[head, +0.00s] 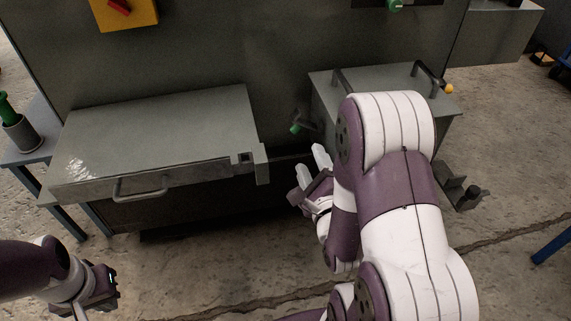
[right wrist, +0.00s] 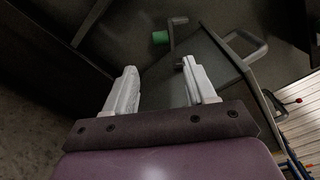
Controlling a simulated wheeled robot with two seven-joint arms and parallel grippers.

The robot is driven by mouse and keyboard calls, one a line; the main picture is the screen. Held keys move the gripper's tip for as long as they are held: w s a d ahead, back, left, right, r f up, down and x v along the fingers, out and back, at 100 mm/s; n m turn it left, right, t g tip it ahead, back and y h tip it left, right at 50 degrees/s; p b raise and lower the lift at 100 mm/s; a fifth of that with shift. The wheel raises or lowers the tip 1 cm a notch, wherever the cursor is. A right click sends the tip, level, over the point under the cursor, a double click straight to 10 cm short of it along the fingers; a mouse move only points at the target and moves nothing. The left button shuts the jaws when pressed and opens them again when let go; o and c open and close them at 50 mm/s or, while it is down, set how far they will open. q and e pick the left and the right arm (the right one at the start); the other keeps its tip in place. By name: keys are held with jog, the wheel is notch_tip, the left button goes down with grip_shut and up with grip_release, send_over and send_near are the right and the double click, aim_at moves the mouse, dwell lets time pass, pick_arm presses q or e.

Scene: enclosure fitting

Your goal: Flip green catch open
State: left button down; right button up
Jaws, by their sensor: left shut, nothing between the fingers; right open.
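The green catch shows as a green tip (head: 295,129) on a dark lever, beside the left side of the grey lidded box (head: 318,92). In the right wrist view the green tip (right wrist: 160,37) is beyond the fingers, near the middle, with its grey lever beside it. My right gripper (head: 311,168) is open and empty, below and a little right of the catch in the head view. In the right wrist view the open fingers (right wrist: 160,78) are apart from the catch. My left gripper (head: 108,290) is shut and empty at the lower left, far from it.
A grey lidded cabinet (head: 170,130) with a front handle (head: 140,189) stands at left. The box has dark handles and a yellow knob (head: 449,89). A side table at far left holds a green-handled thing (head: 6,108) in a cup. Bare floor lies in front.

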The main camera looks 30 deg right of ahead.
aim_at(299, 131)
jog(key=b+x, duration=0.3)
jog(key=x, duration=0.9)
jog(key=shift+d, duration=0.1)
pick_arm(q)
notch_tip(299, 131, down, 4)
jog(key=shift+r, duration=0.2)
pick_arm(e)
jog(key=shift+w+r, duration=0.15)
jog(key=shift+w, duration=0.1)
